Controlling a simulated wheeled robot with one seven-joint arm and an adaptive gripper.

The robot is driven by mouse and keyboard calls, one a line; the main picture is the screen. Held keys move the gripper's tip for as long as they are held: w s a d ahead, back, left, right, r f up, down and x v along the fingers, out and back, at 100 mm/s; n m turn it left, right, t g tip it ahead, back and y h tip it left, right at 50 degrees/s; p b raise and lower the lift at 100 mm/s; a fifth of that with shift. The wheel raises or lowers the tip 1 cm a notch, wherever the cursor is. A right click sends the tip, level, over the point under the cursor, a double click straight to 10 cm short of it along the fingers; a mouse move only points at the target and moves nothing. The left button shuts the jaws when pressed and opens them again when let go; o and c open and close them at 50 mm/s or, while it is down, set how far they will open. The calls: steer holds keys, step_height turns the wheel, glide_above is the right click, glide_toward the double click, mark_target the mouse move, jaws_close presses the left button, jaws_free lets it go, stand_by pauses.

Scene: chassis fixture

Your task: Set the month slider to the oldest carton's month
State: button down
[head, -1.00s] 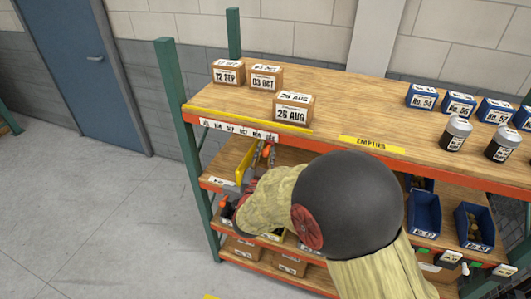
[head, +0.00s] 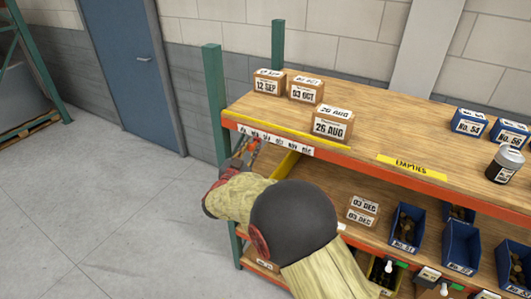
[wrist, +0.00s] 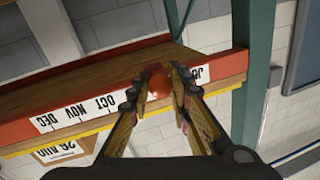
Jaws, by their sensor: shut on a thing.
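The month strip (head: 290,146) is a white label on the orange front edge of the top shelf. It also shows upside down in the wrist view (wrist: 72,113), with OCT, NOV and DEC readable. My gripper (wrist: 160,80) is shut on the round red slider knob (wrist: 157,86), between OCT and the partly hidden JUL; its exact month is covered. In the head view my gripper (head: 248,145) is at the strip's left end. On the top shelf stand cartons marked 12 SEP (head: 267,86), 03 OCT (head: 304,94) and 26 AUG (head: 331,129).
Cartons marked 03 DEC (head: 362,211) stand on the lower shelf beside blue bins (head: 408,228). A yellow EMPTIES label (head: 411,167) is on the top shelf edge. A green post (head: 212,105) rises close to my gripper. Open floor lies left.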

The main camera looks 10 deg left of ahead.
steer(key=shift+w+a, duration=0.25)
steer(key=shift+a, duration=0.4)
steer(key=c, duration=1.6)
jaws_free()
steer(key=s, duration=0.4)
steer(key=s+a, duration=0.1)
steer(key=s, duration=0.7)
steer(key=shift+a, duration=0.4)
